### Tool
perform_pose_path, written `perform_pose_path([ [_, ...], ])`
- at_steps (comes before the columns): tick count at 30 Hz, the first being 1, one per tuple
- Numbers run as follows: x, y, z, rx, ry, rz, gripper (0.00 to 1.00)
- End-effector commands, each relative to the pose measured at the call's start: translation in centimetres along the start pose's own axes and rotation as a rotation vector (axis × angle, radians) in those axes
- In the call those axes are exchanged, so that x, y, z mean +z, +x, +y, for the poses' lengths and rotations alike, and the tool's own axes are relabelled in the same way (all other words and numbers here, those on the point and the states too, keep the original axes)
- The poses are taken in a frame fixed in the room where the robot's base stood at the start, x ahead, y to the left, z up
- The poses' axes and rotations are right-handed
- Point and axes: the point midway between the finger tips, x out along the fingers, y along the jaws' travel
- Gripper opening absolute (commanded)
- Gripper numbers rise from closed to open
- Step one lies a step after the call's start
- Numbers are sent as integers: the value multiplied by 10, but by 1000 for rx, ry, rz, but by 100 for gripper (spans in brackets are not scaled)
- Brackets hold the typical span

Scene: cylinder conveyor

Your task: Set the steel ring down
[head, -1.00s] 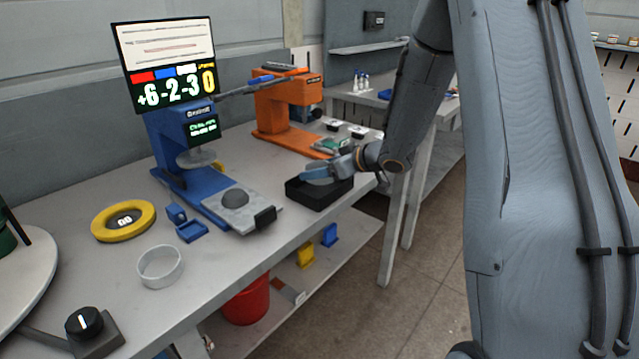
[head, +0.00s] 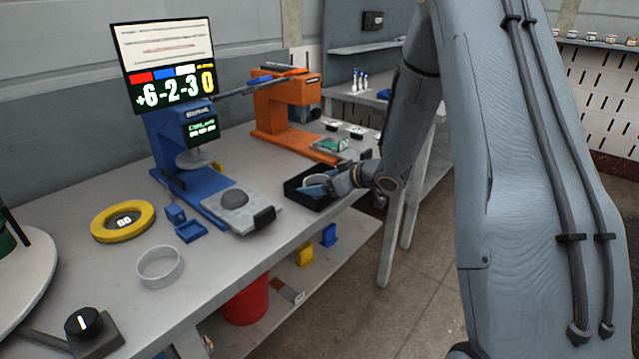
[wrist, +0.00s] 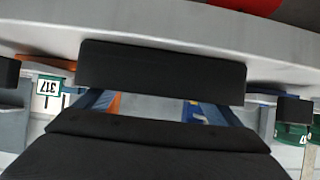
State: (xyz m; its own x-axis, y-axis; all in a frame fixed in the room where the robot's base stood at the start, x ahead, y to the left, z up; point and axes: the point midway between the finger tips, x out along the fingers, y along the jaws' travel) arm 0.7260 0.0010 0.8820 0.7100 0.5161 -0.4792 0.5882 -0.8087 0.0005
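A pale grey ring (head: 160,266) lies flat on the bench near the front edge, apart from my gripper. A second pale, ring-like shape (head: 316,180) shows at my gripper (head: 328,181), over or inside the black tray (head: 306,203); I cannot tell which of the two is the steel ring. In the wrist view my blue fingers (wrist: 158,107) stand apart on either side, behind a black bar that hides their tips. Whether they hold the ring-like shape or are only around it is hidden.
A blue press (head: 180,140) with a grey plate stands left of the tray, and an orange press (head: 283,105) behind it. A yellow ring (head: 123,221) and small blue blocks (head: 191,231) lie to the left. A red bucket (head: 246,303) is below the bench.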

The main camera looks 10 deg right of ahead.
Motion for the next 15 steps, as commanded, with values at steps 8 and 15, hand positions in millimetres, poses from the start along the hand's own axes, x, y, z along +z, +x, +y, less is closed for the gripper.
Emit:
perform_pose_path([
  [8, -2, -1, 0, 0, 0, 0, 88],
  [15, -4, -33, 2, 4, 1, 2, 88],
])
